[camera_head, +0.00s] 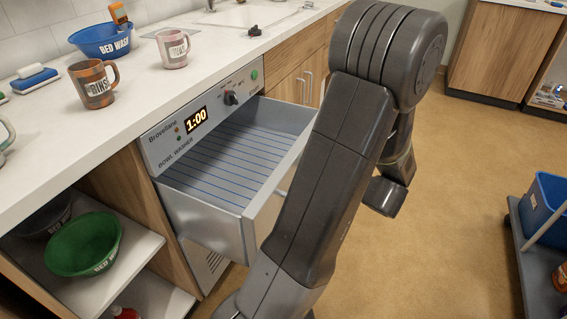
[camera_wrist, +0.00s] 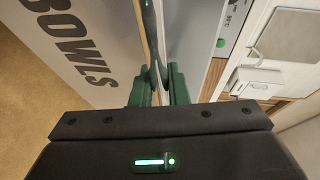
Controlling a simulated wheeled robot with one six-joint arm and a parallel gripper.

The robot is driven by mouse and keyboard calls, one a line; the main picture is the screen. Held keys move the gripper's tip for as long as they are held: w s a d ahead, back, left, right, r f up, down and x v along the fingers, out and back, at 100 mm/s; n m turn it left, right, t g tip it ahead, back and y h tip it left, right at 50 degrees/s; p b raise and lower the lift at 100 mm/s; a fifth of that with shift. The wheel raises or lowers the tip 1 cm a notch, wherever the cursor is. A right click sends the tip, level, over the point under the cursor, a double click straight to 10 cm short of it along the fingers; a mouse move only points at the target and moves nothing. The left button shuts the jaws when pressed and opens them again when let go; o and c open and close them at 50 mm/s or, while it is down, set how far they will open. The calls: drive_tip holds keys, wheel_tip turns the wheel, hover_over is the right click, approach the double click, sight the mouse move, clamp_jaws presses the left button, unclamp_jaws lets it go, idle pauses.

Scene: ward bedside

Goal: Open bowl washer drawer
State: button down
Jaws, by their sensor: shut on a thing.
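The bowl washer drawer (camera_head: 225,165) is pulled out well from the washer body in the head view. Its inside shows blue-lined racks and looks empty. The washer's front panel (camera_head: 205,118) has a lit 1:00 display, a dark knob and a green button. In the wrist view my gripper (camera_wrist: 161,85) has its green fingers closed around the drawer's handle bar (camera_wrist: 150,42), beside the drawer front (camera_wrist: 92,45), which bears the word BOWLS. In the head view my arm hides the gripper and part of the drawer front.
A green bowl (camera_head: 84,243) sits on the open shelf left of the washer. On the counter (camera_head: 185,85) stand a brown mug (camera_head: 94,84), a pink mug (camera_head: 173,48) and a blue bowl (camera_head: 100,40). A cart with a blue bin (camera_head: 543,208) stands at right. Floor between is clear.

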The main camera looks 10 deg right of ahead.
drive_tip(key=s+d+b, duration=0.1)
drive_tip(key=s+d, duration=0.5)
drive_tip(key=d, duration=0.3)
drive_tip(key=shift+s+d, duration=0.15)
drive_tip(key=shift+s, duration=0.25)
drive_tip(key=c, duration=1.7)
unclamp_jaws()
drive_tip(key=p+v, duration=0.2)
drive_tip(key=v, duration=1.1)
drive_tip(key=shift+s+d+p, duration=0.25)
drive_tip(key=shift+s+p, duration=0.05)
drive_tip(key=shift+w, duration=0.1)
